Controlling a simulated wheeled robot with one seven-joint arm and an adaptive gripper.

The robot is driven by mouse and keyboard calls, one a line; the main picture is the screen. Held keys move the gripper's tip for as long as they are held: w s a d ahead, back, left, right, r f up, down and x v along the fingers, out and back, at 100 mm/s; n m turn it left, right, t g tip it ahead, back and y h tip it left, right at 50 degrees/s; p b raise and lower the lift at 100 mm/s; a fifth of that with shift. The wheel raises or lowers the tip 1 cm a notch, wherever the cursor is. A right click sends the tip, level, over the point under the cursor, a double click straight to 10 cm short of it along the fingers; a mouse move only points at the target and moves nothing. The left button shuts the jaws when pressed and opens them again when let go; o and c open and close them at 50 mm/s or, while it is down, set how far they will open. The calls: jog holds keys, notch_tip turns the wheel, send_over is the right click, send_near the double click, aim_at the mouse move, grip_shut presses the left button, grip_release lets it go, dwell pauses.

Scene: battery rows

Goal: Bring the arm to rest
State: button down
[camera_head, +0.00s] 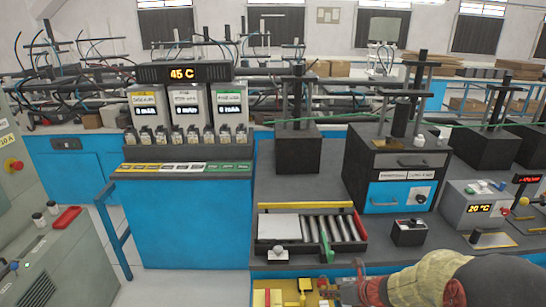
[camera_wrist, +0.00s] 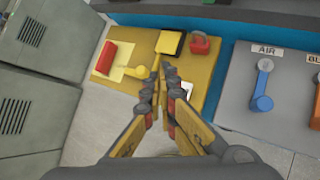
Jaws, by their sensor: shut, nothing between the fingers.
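My gripper (camera_wrist: 160,78) is shut and empty in the wrist view, its two fingers meeting at the tips. It hangs over a yellow board (camera_wrist: 207,76), with no clear sign of touching it. My arm, in a yellow-green and dark cover, reaches in from the bottom right corner of the head view. The fingers are hard to make out there, near the bottom edge.
The board carries a red block (camera_wrist: 113,56), a yellow knob (camera_wrist: 142,71) and a red item (camera_wrist: 205,43). A grey panel with a blue AIR lever (camera_wrist: 263,80) is right of it. A tray of grey cylinders (camera_head: 312,249) and a black-and-blue machine (camera_head: 398,175) stand on the bench.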

jog(key=s+a+r+n+g+h, duration=0.15)
jog(key=s+r+n, duration=0.25)
jog(key=s+n, duration=0.6)
jog(key=s+a+r+n+g+y, duration=0.1)
jog(key=s+r+n+g, duration=0.25)
jog(key=s+n, duration=0.55)
jog(key=s+d+r+n+t+h, duration=0.1)
jog(key=s+r+n+t+h, duration=0.1)
jog(key=s+r+n, duration=0.2)
jog(key=s+d+r+n+t+h, duration=0.2)
jog(key=s+r+n, duration=0.3)
jog(key=r+n, duration=0.5)
notch_tip(320, 180, up, 4)
jog(key=shift+s+f+h, duration=0.2)
jog(key=shift+s+h, duration=0.05)
jog(key=shift+h, duration=0.4)
jog(key=c, duration=2.6)
grip_release()
